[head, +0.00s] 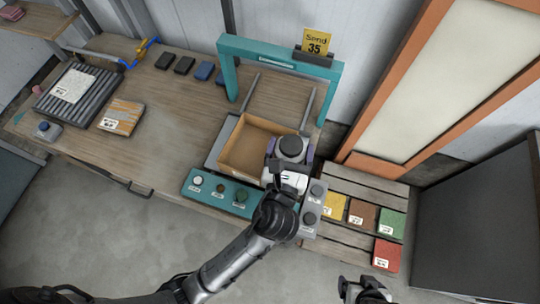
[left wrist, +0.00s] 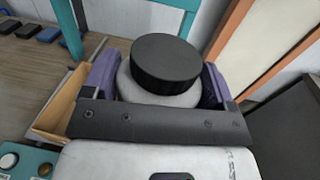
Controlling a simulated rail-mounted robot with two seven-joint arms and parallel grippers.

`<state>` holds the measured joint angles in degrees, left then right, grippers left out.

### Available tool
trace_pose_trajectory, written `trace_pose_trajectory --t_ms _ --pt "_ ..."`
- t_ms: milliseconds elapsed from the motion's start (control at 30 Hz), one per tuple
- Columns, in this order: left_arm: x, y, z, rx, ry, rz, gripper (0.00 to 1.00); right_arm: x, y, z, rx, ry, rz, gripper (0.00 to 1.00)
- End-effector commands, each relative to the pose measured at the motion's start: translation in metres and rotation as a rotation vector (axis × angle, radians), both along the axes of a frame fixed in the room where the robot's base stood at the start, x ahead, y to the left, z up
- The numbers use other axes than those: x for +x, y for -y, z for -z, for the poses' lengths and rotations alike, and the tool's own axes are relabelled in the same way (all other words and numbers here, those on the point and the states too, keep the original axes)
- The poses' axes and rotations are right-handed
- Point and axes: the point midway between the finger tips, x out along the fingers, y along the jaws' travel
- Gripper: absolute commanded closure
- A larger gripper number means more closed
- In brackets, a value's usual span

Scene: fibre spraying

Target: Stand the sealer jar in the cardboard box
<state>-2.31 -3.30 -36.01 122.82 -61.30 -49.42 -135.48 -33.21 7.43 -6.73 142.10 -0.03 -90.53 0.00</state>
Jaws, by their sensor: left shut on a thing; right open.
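The sealer jar (head: 292,147) has a black lid, and its pale body shows below the lid in the left wrist view (left wrist: 165,75). My left gripper (head: 288,160) is shut on it, with purple fingers on both sides of the jar. The jar is at the box's right side in the head view. The jar's base is hidden, so I cannot tell its height over the box. My right gripper (head: 365,288) is open and empty at the bottom edge.
A teal frame (head: 270,57) with a yellow sign (head: 316,43) stands behind the box. A teal button panel (head: 228,194) lies in front of it. Coloured blocks sit on a slatted pallet (head: 350,240) at right. The wooden bench (head: 160,120) is partly clear at left.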

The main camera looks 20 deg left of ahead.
Motion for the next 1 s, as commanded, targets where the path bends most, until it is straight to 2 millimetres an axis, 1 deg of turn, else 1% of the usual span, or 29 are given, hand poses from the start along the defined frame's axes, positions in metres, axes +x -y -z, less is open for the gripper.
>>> trace_pose_trajectory --t_ms 167,300,500,600,800,933,1000 --pt "0.011 -0.021 0.017 0.005 0.000 -0.027 0.52 0.000 -0.004 0.004 0.010 -0.001 0.002 0.17" --pt "0.028 -0.046 0.035 0.005 0.002 -0.027 0.52 0.000 -0.007 0.010 0.021 -0.001 0.006 0.17" --pt "0.050 -0.076 0.058 0.003 0.001 -0.026 0.52 0.000 -0.006 0.016 0.017 -0.001 0.007 0.17" --pt "0.057 -0.088 0.066 0.002 0.002 -0.026 0.52 0.000 -0.005 0.019 0.014 -0.001 0.006 0.17" --pt "0.065 -0.098 0.073 -0.001 0.002 -0.024 0.52 0.000 -0.002 0.021 0.006 -0.001 0.000 0.17" --pt "0.066 -0.100 0.076 -0.001 0.001 -0.025 0.52 0.000 -0.001 0.022 0.002 -0.002 -0.002 0.17" --pt "0.066 -0.100 0.082 -0.001 0.000 -0.025 0.52 0.000 -0.001 0.025 0.002 -0.002 -0.002 0.17"
